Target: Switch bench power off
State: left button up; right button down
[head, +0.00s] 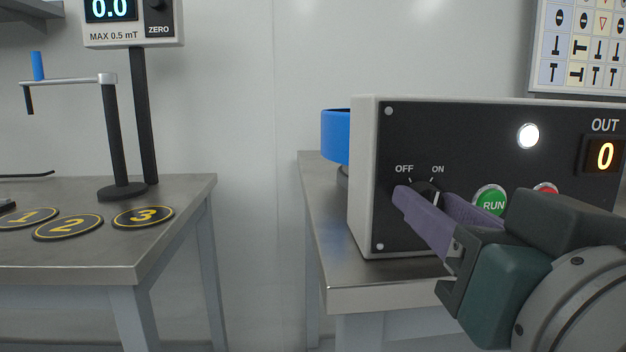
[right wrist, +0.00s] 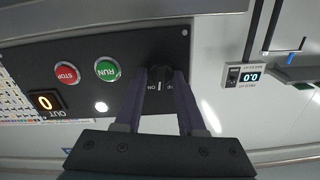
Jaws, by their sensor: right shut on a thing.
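The bench power knob (head: 427,188) is a black rotary switch on the dark front panel of the control box (head: 470,125), under the OFF and ON labels. My right gripper (head: 423,197) has its purple fingers on either side of the knob and is shut on it. The knob also shows between the fingertips in the right wrist view (right wrist: 160,74). The fingers partly hide the knob, and I cannot tell for sure which label it points to. A round white lamp (head: 528,136) on the panel is lit. My left gripper is not in view.
A green RUN button (head: 490,199) sits close right of the fingers, with a red STOP button (right wrist: 66,73) beyond it. The OUT display (head: 604,155) reads 0. A blue round thing (head: 335,135) stands behind the box. Numbered discs (head: 68,227) lie on the left table.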

jog(key=n+p, duration=0.2)
jog(key=n, duration=0.2)
jog(key=shift+r, duration=0.15)
jog(key=shift+a+n+p, duration=0.1)
jog(key=shift+n+p, duration=0.65)
jog(key=shift+n, duration=1.15)
jog(key=c, duration=0.5)
grip_release()
jog(key=shift+s+f, duration=0.1)
jog(key=shift+f, duration=0.1)
jog(key=shift+s+b, duration=0.9)
jog(key=shift+s, duration=3.95)
